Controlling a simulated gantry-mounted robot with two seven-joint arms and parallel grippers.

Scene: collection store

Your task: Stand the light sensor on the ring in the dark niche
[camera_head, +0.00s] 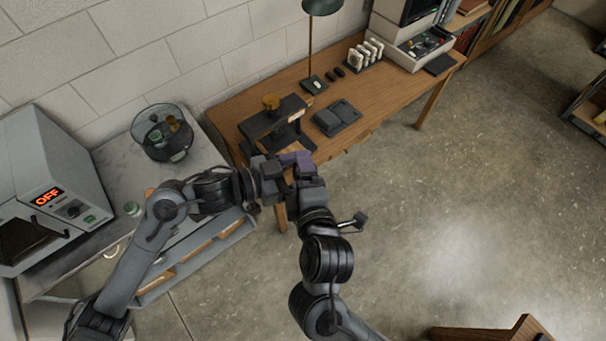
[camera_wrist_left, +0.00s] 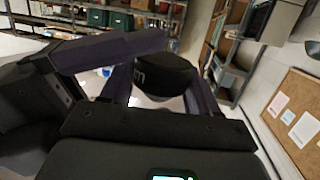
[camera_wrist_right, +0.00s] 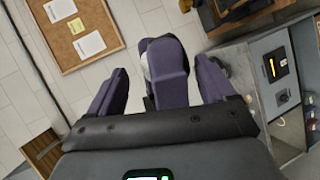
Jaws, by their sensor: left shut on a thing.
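The light sensor seems to be a dark round piece with pale marking (camera_wrist_left: 165,76) between my left fingers in the left wrist view; its lower part is hidden. My left gripper (camera_head: 284,167) is shut on it, in the air in front of the desk. My right gripper (camera_wrist_right: 163,88) is open around the left gripper's purple finger and a pale sliver behind it, with gaps on both sides. The held thing is hidden by the grippers in the head view. A grey box with an OFF display (camera_head: 55,185) has a dark opening (camera_head: 28,240); I cannot make out a ring inside.
A grey counter (camera_head: 105,180) carries a glass bowl (camera_head: 160,145) with small items. The wooden desk (camera_head: 235,112) holds a black stand with a yellowish piece (camera_head: 271,102), a dark flat device (camera_head: 337,117), a lamp (camera_head: 310,50) and a white rack (camera_head: 365,55).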

